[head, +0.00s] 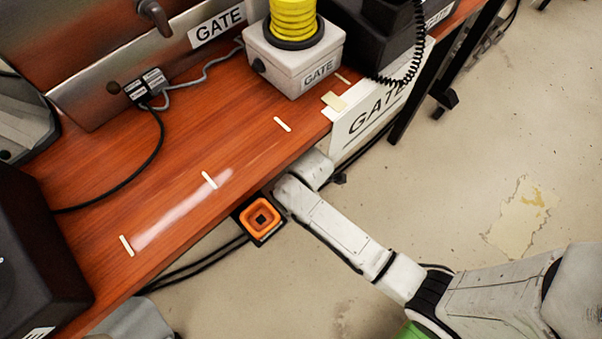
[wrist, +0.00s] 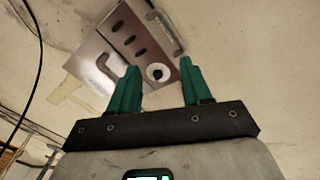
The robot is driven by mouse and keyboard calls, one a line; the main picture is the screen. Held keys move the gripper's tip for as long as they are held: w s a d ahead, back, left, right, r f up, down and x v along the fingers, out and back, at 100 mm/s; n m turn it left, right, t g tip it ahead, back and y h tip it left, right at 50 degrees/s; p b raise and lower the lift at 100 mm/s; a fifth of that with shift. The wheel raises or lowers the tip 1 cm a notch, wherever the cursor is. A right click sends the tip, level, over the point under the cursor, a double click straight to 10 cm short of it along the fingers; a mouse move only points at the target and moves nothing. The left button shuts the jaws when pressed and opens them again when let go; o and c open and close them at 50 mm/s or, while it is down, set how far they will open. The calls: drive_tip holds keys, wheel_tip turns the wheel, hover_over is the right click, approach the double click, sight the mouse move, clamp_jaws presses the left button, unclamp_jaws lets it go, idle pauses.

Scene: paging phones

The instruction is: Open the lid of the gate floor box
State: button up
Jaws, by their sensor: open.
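In the wrist view, a brownish-grey metal floor box (wrist: 101,57) is set at the floor, turned at a slant. Its face has a hook-shaped slot, a row of dark oval slots, and a pale round ring with a dark centre (wrist: 158,73). A pale bar lies along its upper right side. I cannot tell whether the lid is raised. My gripper (wrist: 160,66) is open, its two green fingers apart and empty, with the ring seen between the tips. Contact cannot be judged. In the head view the table hides the box and my gripper.
In the head view, a wooden table (head: 170,180) covers the left, and my arm reaches under its front edge. An orange square fitting (head: 260,218) sits by that edge. A GATE sign (head: 375,112) hangs nearby. Dark cables run below.

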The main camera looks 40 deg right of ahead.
idle(0.4)
drive_tip(key=s+d+r+m+g, duration=0.1)
drive_tip(key=s+d+r+m, duration=0.1)
drive_tip(key=s+r+m, duration=0.45)
drive_tip(key=s+d+r+m, duration=0.3)
drive_tip(key=s+r+m, duration=0.3)
drive_tip(key=s, duration=0.2)
wheel_tip(320, 180, up, 28)
drive_tip(key=s+p, duration=0.1)
drive_tip(key=p, duration=2.6)
drive_tip(key=shift+m+p, duration=0.4)
drive_tip(key=shift+m, duration=0.05)
drive_tip(key=shift+a, duration=0.15)
